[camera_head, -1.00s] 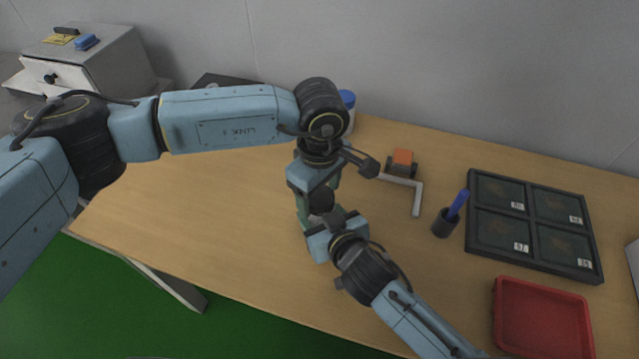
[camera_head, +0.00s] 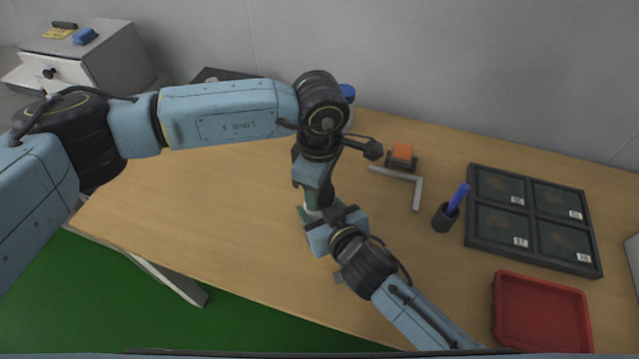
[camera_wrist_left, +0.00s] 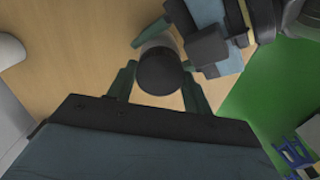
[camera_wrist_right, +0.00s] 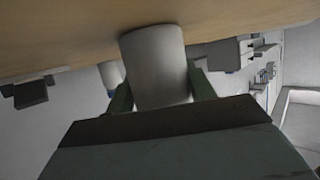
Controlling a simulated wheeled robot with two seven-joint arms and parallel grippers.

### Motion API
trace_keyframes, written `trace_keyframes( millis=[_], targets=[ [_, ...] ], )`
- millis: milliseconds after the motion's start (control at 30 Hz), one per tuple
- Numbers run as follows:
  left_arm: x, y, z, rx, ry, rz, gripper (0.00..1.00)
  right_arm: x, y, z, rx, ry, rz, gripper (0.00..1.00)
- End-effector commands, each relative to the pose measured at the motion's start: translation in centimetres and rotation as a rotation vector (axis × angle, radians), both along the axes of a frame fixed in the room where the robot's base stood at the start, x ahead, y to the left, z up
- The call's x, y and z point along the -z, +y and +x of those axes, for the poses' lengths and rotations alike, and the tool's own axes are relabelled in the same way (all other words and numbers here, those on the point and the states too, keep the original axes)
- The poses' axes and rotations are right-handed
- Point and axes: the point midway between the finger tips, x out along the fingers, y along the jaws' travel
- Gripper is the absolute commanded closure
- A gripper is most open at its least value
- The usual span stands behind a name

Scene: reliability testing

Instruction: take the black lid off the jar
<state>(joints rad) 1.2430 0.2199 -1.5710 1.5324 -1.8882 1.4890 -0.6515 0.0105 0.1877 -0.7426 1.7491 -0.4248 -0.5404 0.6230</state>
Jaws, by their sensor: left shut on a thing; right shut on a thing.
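The jar's black lid (camera_wrist_left: 160,72) sits between the green fingers of my left gripper (camera_wrist_left: 158,84) in the left wrist view, which is shut on it from above. The pale jar body (camera_wrist_right: 156,62) is between the fingers of my right gripper (camera_wrist_right: 160,88) in the right wrist view, which is shut on it from the side. In the head view, my left gripper (camera_head: 318,195) is right above my right gripper (camera_head: 318,217). There the grippers hide most of the jar and lid. I cannot tell whether the lid is separated from the jar.
A blue-capped container (camera_head: 347,94) stands behind my left wrist. The table's left part is clear.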

Motion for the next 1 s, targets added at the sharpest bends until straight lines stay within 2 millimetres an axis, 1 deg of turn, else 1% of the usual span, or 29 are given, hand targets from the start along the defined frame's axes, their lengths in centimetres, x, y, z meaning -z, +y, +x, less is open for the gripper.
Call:
trace_keyframes(
  millis=[167,200,333,367,600,700,767,1000],
  targets=[
    [0.0,0.0,0.0,0.002,0.000,0.000,0.77,0.0,0.0,0.0,0.001,0.001,-0.001,1.00],
    [0.0,0.0,0.0,0.002,0.000,0.000,0.47,0.0,0.0,0.0,0.001,0.001,-0.001,1.00],
    [0.0,0.0,0.0,0.003,0.000,0.000,0.30,0.0,0.0,0.0,0.001,0.001,-0.001,1.00],
    [0.0,0.0,0.0,0.003,0.000,0.000,0.28,0.0,0.0,0.0,0.001,0.001,-0.001,1.00],
    [0.0,0.0,0.0,0.004,0.000,0.000,0.28,0.0,0.0,0.0,0.001,0.000,0.000,1.00],
    [-0.4,0.0,0.0,0.004,-0.001,0.000,0.28,0.0,0.0,0.0,0.001,0.000,0.000,1.00],
    [-0.9,0.0,0.1,0.004,-0.002,-0.001,0.28,0.0,0.0,0.0,0.001,0.001,-0.001,1.00],
    [-4.0,0.0,0.1,0.005,-0.001,-0.002,0.28,0.0,0.0,0.0,0.001,0.001,-0.001,1.00]
  ],
)
